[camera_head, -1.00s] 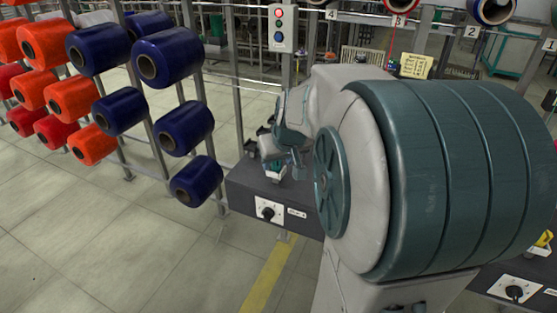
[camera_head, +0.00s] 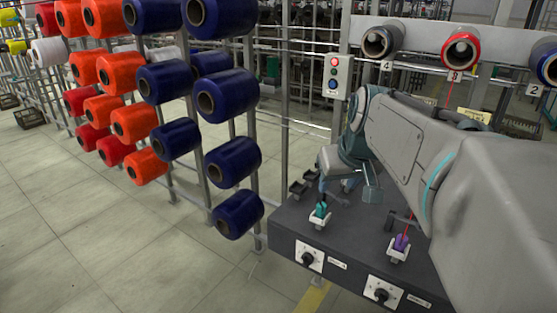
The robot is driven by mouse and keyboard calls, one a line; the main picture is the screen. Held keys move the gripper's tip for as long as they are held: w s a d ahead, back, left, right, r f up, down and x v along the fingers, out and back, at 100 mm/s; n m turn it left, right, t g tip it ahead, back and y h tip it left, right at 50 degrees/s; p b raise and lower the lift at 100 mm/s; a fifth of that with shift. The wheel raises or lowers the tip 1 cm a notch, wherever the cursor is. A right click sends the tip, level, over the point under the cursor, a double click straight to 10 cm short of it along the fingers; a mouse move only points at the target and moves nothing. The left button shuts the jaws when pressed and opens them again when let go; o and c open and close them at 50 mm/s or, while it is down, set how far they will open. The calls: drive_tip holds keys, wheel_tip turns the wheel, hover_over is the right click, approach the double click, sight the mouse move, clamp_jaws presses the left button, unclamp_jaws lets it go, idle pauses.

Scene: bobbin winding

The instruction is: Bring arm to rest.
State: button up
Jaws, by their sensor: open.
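My arm reaches in from the right of the head view, bends at the back of the grey machine bench (camera_head: 290,225), and hangs its wrist over the bench's left part. My gripper (camera_head: 334,190) is small at the wrist's lower end, open, with its fingers hard to make out. It is just above and behind a teal piece (camera_head: 320,210) in a white holder. I see nothing held in it. I cannot tell whether it touches anything. A purple piece (camera_head: 401,242) with a red thread sits in another white holder to the right.
Racks of blue spools (camera_head: 232,162) and orange spools (camera_head: 135,122) stand close on the left. A button box (camera_head: 338,77) on a post and a row of winding heads (camera_head: 461,48) are behind the bench. Black knobs (camera_head: 308,259) are on the front. Open floor lies at the lower left.

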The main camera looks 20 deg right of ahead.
idle(0.3)
drive_tip(key=s+a+f+g+p, duration=0.1)
drive_tip(key=s+a+f+p, duration=0.1)
drive_tip(key=a, duration=0.4)
drive_tip(key=s+a+f+n+g+p, duration=0.1)
drive_tip(key=s+a+f+p, duration=0.2)
drive_tip(key=s+a+p, duration=0.2)
drive_tip(key=shift+s+a+f+g+y, duration=0.35)
drive_tip(key=shift+s+a, duration=0.2)
drive_tip(key=shift+s, duration=0.55)
